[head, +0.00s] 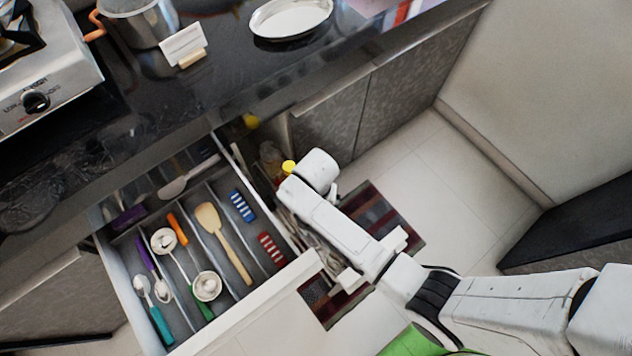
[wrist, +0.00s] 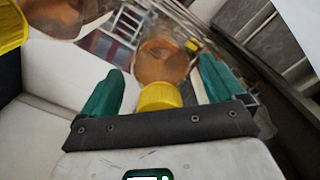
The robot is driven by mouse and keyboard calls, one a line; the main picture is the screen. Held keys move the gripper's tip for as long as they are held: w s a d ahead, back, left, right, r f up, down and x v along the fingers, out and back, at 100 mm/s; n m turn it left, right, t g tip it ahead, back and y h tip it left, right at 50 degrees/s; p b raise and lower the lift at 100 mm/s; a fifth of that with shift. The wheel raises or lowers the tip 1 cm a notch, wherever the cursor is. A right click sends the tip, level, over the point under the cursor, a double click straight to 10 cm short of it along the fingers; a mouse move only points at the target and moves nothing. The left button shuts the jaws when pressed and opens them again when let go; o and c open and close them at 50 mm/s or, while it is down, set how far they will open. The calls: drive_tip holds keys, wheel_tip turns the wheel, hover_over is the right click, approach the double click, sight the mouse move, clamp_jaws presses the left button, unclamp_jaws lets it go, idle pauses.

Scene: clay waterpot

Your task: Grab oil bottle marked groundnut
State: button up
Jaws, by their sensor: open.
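In the wrist view, my gripper (wrist: 161,68) is open. Its two green fingers stand on either side of a bottle (wrist: 162,58) with a yellow cap (wrist: 159,96) and a brownish see-through body. I cannot tell whether either finger touches it. A second bottle with a yellow cap (wrist: 12,26) is at the upper left, outside the fingers. No label can be read, so I cannot tell which is marked groundnut. In the head view, yellow caps show beside my arm (head: 289,166) and under the counter edge (head: 251,121); my fingers are hidden there.
An open drawer (head: 232,326) of spoons and other utensils lies left of my arm. A black counter (head: 165,85) with a pot (head: 138,22) and a steel plate (head: 290,18) runs above. Cabinet doors (head: 335,130) stand behind. A striped mat (head: 385,215) lies on the floor.

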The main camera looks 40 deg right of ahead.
drive_tip(key=shift+c, duration=0.2)
clamp_jaws()
idle(0.8)
